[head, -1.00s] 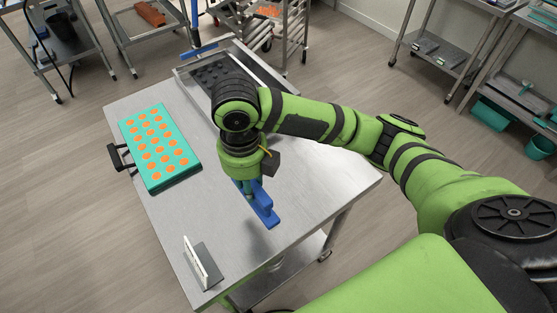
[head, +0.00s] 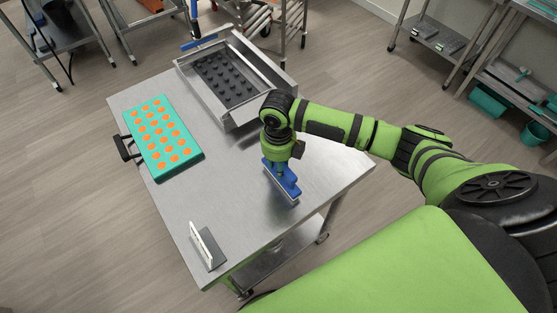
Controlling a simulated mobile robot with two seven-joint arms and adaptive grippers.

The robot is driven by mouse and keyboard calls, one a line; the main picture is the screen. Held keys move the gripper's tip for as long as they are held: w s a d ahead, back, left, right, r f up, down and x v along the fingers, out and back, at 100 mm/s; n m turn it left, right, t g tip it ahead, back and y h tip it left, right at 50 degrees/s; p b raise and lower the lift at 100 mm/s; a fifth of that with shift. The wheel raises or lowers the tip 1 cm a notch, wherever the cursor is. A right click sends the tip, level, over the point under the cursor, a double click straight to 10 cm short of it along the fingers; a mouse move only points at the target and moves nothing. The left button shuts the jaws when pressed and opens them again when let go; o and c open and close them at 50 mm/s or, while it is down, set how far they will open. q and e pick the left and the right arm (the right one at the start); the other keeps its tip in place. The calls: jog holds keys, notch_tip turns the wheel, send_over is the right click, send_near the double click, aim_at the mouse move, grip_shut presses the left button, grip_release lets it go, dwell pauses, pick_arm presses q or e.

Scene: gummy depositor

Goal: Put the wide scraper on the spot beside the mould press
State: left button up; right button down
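The wide scraper (head: 286,184) is blue with a pale lower edge. My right gripper (head: 279,162) is shut on its upper part, over the right part of the steel table (head: 215,195). Whether the scraper's edge touches the table or hangs just above it, I cannot tell. The mould press (head: 268,64) appears to be the metal frame with a dark studded plate at the table's back. The scraper is in front of it, apart from it. No marked spot is distinguishable beside the press. My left gripper is out of view.
A teal mould with orange gummies (head: 166,137) lies at the table's left, beside a black handle (head: 125,148). A small stand with a white card (head: 201,244) is at the front corner. The table's middle is clear. A blue bar (head: 199,43) lies at the press's back edge.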

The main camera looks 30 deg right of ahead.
jog(key=shift+f, duration=0.2)
jog(key=c, duration=0.9)
grip_release()
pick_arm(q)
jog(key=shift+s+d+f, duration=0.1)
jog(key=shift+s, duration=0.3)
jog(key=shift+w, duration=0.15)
pick_arm(e)
jog(key=shift+r, duration=0.1)
jog(key=shift+r, duration=0.2)
jog(key=shift+r+b, duration=0.35)
jog(key=shift+r, duration=0.05)
pick_arm(q)
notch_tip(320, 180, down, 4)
jog(key=b, duration=0.3)
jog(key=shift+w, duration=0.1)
pick_arm(e)
notch_tip(320, 180, up, 11)
